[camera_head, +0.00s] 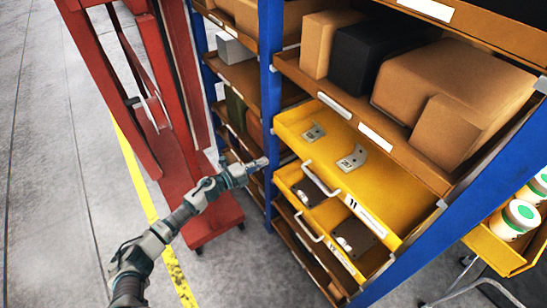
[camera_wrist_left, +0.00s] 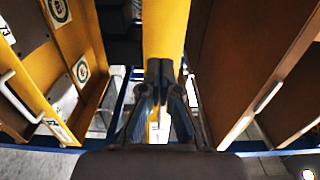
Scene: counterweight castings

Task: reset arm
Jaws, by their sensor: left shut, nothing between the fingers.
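My left gripper (camera_head: 262,163) reaches in from the lower left of the head view. Its tip is beside the blue rack post, near the left side of the open yellow drawers; I cannot tell whether it touches them. In the left wrist view the gripper's fingers (camera_wrist_left: 160,72) are together and empty, in front of a yellow strip (camera_wrist_left: 165,30). My right gripper is in neither view. Two grey metal castings (camera_head: 352,158) lie in the upper yellow drawer (camera_head: 385,205). A lower yellow drawer (camera_head: 295,185) stands open with dark and grey parts partly hidden inside.
A blue rack post (camera_head: 271,60) stands close to my left gripper. Shelves above hold cardboard boxes (camera_head: 455,80) and a black box (camera_head: 365,55). A red lift frame (camera_head: 180,180) stands at left. White-lidded jars (camera_head: 515,218) sit in a yellow bin at right. The floor at left is open.

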